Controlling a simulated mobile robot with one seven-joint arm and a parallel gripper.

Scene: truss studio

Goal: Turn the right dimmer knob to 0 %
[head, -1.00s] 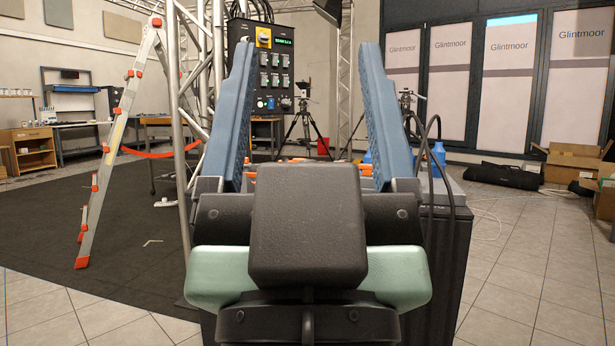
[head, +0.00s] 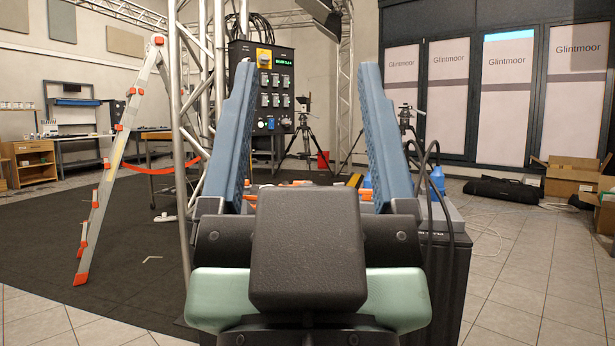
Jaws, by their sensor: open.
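The black control panel (head: 234,105) hangs on the truss left of centre in the head view, some way ahead. The knob's setting is too small to read. My gripper (head: 307,67) is open and empty, with its two blue fingers wide apart in the foreground. The left finger overlaps part of the panel in the picture. The gripper is well short of the panel and touches nothing there.
A stepladder (head: 115,165) stands at the left on a dark mat. Truss posts (head: 205,80) rise beside the panel. Tripods (head: 305,135) stand behind. A dark case with black cables (head: 440,250) is close at the right. Cardboard boxes (head: 572,178) stand far right.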

